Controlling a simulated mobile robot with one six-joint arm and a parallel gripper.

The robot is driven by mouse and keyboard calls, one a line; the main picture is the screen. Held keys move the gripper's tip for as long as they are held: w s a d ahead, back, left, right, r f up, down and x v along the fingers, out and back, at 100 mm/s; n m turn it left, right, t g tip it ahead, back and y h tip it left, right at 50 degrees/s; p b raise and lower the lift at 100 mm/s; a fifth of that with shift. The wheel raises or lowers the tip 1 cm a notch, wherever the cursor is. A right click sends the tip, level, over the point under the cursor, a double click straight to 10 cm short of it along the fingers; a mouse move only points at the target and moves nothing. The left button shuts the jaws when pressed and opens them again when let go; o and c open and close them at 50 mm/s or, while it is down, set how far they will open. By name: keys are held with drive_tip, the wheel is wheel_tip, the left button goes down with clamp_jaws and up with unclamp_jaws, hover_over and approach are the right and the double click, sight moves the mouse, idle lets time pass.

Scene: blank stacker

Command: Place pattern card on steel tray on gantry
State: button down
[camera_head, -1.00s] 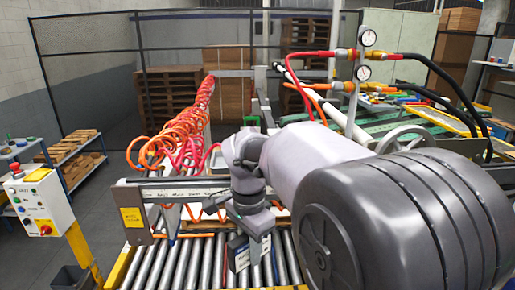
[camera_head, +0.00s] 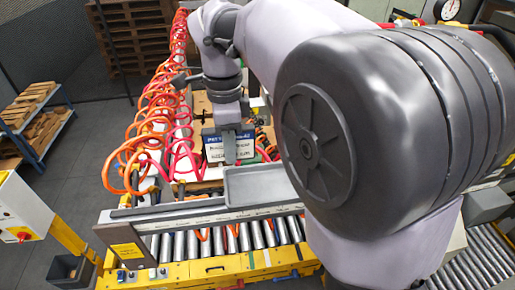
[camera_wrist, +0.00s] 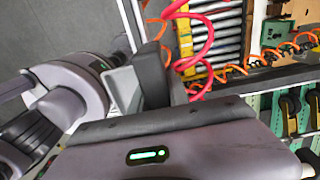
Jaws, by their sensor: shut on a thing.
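The pattern card (camera_head: 214,151), white with a blue header and printed lines, stands roughly upright in my gripper (camera_head: 229,148) in the head view. My gripper is shut on it, with a grey finger across the card's face. The shallow grey steel tray (camera_head: 262,190) sits on the gantry beam (camera_head: 200,217), just below and right of the card in the picture. Card and tray look apart, though the exact gap cannot be told. In the wrist view a dark gripper finger (camera_wrist: 152,75) shows, but the card cannot be made out.
Orange and red coiled hoses (camera_head: 150,140) hang left of the card, close to my wrist. Rollers (camera_head: 225,240) run beneath the gantry beam, with a yellow frame (camera_head: 215,272) in front. A control box (camera_head: 25,212) stands at the left. My large arm link blocks the right side.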

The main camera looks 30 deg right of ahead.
drive_tip(key=s+d, duration=0.4)
drive_tip(key=s+d+p, duration=0.1)
drive_tip(key=s+d, duration=0.3)
drive_tip(key=d, duration=0.1)
drive_tip(key=shift+s+d, duration=0.25)
drive_tip(key=shift+d, duration=0.05)
drive_tip(key=d, duration=0.2)
drive_tip(key=s+d+f+p, duration=0.1)
drive_tip(key=d, duration=0.1)
drive_tip(key=f, duration=0.3)
drive_tip(key=shift+s, duration=0.4)
drive_tip(key=shift+w+f, duration=0.1)
drive_tip(key=shift+f, duration=0.15)
drive_tip(key=shift+w, duration=0.3)
drive_tip(key=shift+a+f, duration=0.1)
drive_tip(key=shift+f, duration=0.05)
drive_tip(key=c, duration=1.3)
unclamp_jaws()
drive_tip(key=shift+s, duration=0.2)
drive_tip(key=shift+o, duration=0.2)
drive_tip(key=shift+w, duration=0.1)
